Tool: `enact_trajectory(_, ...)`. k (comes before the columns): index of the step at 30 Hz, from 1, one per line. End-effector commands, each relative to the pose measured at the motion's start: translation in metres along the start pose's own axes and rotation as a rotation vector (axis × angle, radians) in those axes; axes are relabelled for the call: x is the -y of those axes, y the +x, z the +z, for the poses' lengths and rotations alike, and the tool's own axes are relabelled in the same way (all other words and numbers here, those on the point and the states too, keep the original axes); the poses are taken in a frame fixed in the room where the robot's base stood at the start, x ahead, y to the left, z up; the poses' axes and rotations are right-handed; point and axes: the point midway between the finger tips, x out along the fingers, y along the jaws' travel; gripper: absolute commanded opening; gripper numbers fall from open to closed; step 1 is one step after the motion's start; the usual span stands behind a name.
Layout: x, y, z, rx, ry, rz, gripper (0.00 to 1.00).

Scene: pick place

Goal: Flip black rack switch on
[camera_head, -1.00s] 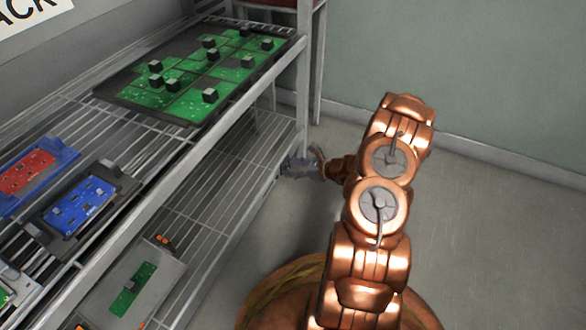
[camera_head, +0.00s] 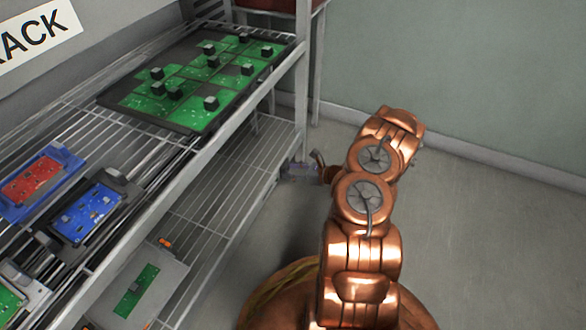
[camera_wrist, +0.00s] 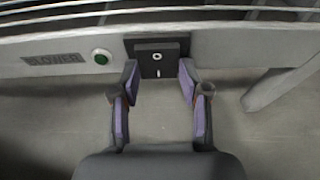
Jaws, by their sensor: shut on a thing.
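The black rack switch (camera_wrist: 158,58) is a dark square plate with a round fitting on top and a small light mark below. It sits on the grey rack edge in the wrist view. My gripper (camera_wrist: 158,78) has one finger at each lower side of this plate and is shut on it, with the fingers well apart. In the head view my gripper (camera_head: 298,171) is small and blurred beside the rack's lower shelf, and the switch cannot be made out there.
A green button (camera_wrist: 102,57) with a "BLOWER" label (camera_wrist: 52,60) is left of the switch. A rack leg (camera_wrist: 275,88) stands to the right. The upper shelf holds a tray of green boards (camera_head: 150,112) and a blue board (camera_head: 88,212). Open floor (camera_head: 490,230) lies right of my arm.

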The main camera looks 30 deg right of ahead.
Motion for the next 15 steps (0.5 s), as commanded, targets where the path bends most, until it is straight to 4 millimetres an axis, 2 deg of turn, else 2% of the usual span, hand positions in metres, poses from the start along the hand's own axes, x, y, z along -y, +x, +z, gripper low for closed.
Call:
enact_trajectory(1,0.002,0.004,0.012,0.026,-0.006,-0.001,0.1)
enact_trajectory(15,0.001,-0.002,-0.001,0.164,-0.006,-0.005,0.07)
